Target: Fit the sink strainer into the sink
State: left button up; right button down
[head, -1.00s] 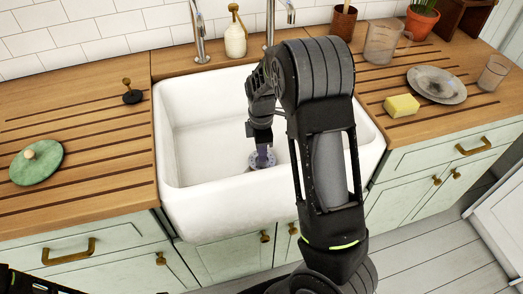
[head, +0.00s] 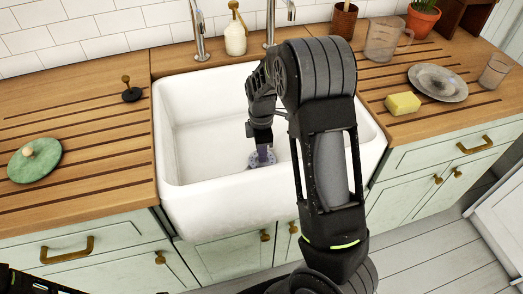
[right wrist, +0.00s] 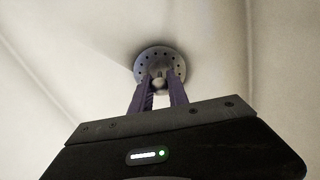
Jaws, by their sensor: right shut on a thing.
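The sink strainer (right wrist: 151,57) is a round grey disc with a ring of small holes and a small knob. My right gripper (right wrist: 159,88) is shut on its knob, the purple-grey fingers on either side. In the head view the strainer (head: 267,160) is low inside the white sink (head: 205,145), close to its floor, and looks slightly tilted. The drain opening is hidden, and I cannot tell whether the strainer is seated. My right arm covers the right part of the sink. My left gripper cannot be made out; only a dark part shows at the bottom left corner.
Two taps and a soap bottle (head: 236,35) stand behind the sink. A yellow sponge (head: 403,103), plate (head: 438,83), jug (head: 382,42) and glass (head: 495,70) are at right.

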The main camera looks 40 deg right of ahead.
jog(key=shift+f, duration=0.25)
dwell(0.4)
jog(key=c, duration=1.2)
grip_release()
jog(key=shift+o, duration=0.3)
jog(key=o, duration=0.5)
jog(key=shift+r+p, duration=2.65)
jog(key=shift+r, duration=1.4)
